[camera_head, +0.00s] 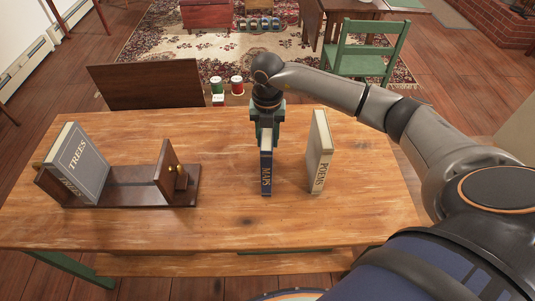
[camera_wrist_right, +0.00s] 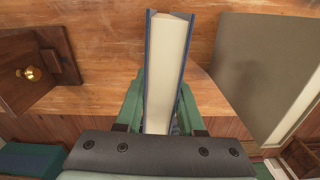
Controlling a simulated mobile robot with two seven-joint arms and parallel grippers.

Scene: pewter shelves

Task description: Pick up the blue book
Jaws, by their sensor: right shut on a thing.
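The blue book (camera_head: 266,173), with "MAPS" on its spine, stands upright near the middle of the wooden table. My right gripper (camera_head: 266,125) comes down from above and is shut on the book's upper part. In the right wrist view the blue book (camera_wrist_right: 166,60) lies between the two green fingers (camera_wrist_right: 160,115), its pale pages facing the camera. I cannot tell whether its bottom edge touches the table. My left gripper is not in view.
A cream book "POEMS" (camera_head: 319,153) stands upright just right of the blue book. A dark wooden book rack (camera_head: 130,195) at the left holds a grey "TREES" book (camera_head: 77,160). The table (camera_head: 230,225) is clear in front.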

